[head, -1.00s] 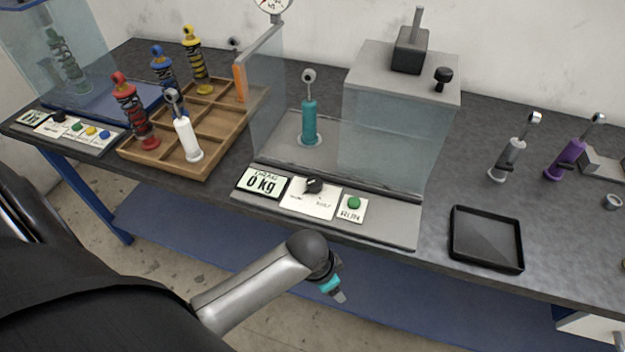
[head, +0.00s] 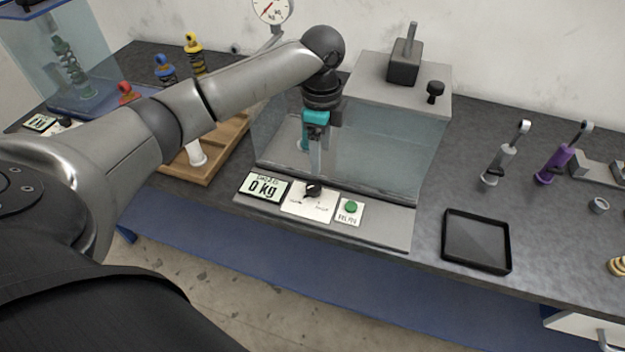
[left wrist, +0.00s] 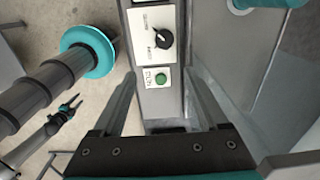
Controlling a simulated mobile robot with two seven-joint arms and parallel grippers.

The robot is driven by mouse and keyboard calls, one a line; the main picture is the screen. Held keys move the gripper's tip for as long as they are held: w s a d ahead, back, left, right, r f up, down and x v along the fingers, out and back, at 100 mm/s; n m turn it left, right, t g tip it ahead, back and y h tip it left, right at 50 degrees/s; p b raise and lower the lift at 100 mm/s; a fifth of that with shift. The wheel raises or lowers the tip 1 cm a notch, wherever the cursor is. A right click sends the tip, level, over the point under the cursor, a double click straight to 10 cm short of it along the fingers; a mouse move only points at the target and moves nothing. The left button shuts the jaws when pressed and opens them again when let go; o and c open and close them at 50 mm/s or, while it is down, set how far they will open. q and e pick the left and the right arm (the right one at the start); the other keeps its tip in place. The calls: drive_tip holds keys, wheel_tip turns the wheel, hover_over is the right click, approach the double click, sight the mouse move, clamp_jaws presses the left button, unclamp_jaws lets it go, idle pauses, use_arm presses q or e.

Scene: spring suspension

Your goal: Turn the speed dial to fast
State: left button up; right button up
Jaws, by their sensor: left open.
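The speed dial (head: 314,190) is a black knob on a white label plate (head: 298,203) at the front of the test station. The dial also shows in the left wrist view (left wrist: 163,38), near the top. Its label print is too small to read surely, and I cannot tell where it points. My left gripper (head: 315,165) is open and empty, above the station and behind the dial in the head view. In the left wrist view its fingers (left wrist: 163,85) stand apart, with the dial beyond their tips. My right gripper (left wrist: 68,106) appears small at the left wrist view's lower left.
A green button (head: 351,207) sits right of the dial and a 0 kg display (head: 263,187) left of it. A clear guard (head: 385,150) stands behind. A black tray (head: 477,241) lies to the right. My left arm covers much of the wooden rack (head: 222,160).

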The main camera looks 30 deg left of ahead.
sight(313, 185)
use_arm(q)
drive_tip(key=f, duration=0.4)
drive_tip(key=a+f+b, duration=0.1)
drive_tip(key=f, duration=0.3)
drive_tip(key=a+f+b, duration=0.1)
drive_tip(key=f, duration=0.3)
drive_tip(key=shift+w+a+f, duration=0.2)
drive_tip(key=shift+w+f, duration=0.05)
drive_tip(key=shift+w, duration=0.1)
drive_tip(key=shift+c, duration=0.2)
clamp_jaws()
